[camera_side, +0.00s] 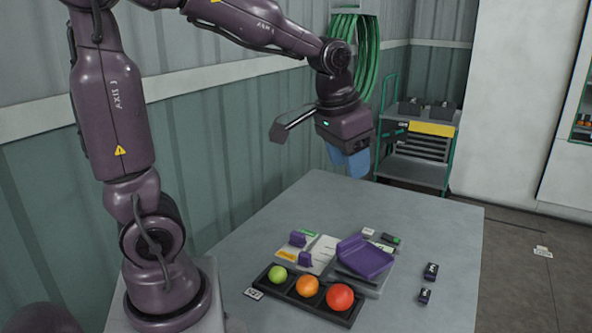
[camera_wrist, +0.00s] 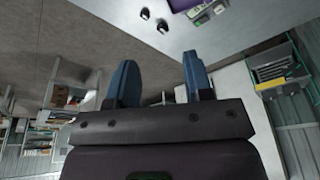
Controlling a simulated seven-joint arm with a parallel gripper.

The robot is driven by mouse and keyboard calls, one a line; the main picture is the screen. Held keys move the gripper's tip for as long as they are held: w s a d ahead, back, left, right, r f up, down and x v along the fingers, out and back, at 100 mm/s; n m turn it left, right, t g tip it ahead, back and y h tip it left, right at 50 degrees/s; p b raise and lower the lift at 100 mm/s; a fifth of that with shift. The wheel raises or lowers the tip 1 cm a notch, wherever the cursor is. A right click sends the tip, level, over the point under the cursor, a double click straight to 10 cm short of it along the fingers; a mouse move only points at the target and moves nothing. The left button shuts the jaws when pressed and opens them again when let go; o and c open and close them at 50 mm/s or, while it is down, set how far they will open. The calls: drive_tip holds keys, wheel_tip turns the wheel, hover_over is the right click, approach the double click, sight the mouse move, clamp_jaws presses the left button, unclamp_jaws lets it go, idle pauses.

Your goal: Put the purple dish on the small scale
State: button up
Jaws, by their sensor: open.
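The purple dish (camera_side: 365,256) is a shallow, scoop-like piece. It sits on top of a low grey block that looks like the small scale (camera_side: 372,288), on the grey table; the dish covers most of its top. In the wrist view, part of the purple dish (camera_wrist: 184,4) shows at the top edge, cut off by the frame. My gripper (camera_side: 351,163) is raised above the far side of the table, apart from the dish. Its two blue fingers (camera_wrist: 160,78) are spread with nothing between them.
A black tray (camera_side: 262,281) holds a green, an orange and a red tomato in front of the scale. Two small black items (camera_side: 425,296) lie at right. A cart (camera_side: 418,165) stands behind the table.

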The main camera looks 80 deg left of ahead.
drive_tip(key=s+d+r+m+t, duration=0.2)
drive_tip(key=s+d, duration=0.4)
drive_tip(key=s, duration=0.5)
drive_tip(key=shift+d+h, duration=0.25)
drive_tip(key=shift+h, duration=0.15)
